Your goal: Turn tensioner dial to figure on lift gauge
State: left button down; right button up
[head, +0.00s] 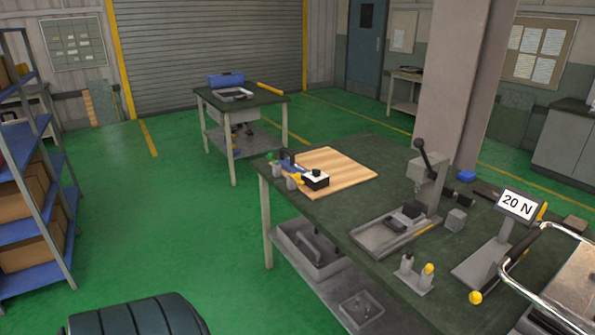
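A white sign-like display reading "20 N" (517,204) stands tilted on a grey post and base at the right end of the green-topped workbench (345,222). A grey bench device with a black lever (424,160) stands left of it, with a dark knob-like part on its right side. A small black box with a white top (315,179) sits on a wooden board (345,168) at the bench's far left. I cannot tell which part is the tensioner dial; no dial figures are readable. Neither of my grippers is in view.
A cart with a chrome handle (520,262) stands at the right. Small bottles and a yellow ball-like part (475,297) are near the bench's front edge. Blue shelving (30,180) is at the left, and a second table (240,100) is behind. The green floor at left-centre is clear.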

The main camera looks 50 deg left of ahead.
aim_at(316, 172)
jog(key=u, duration=1.65)
jog(key=z, duration=1.3)
jog(key=i+j, duration=0.1)
jog(key=j, duration=0.4)
jog(key=i+j, duration=0.1)
jog(key=j, duration=0.35)
jog(key=j+u, duration=0.1)
jog(key=j, duration=0.4)
jog(key=i, duration=0.05)
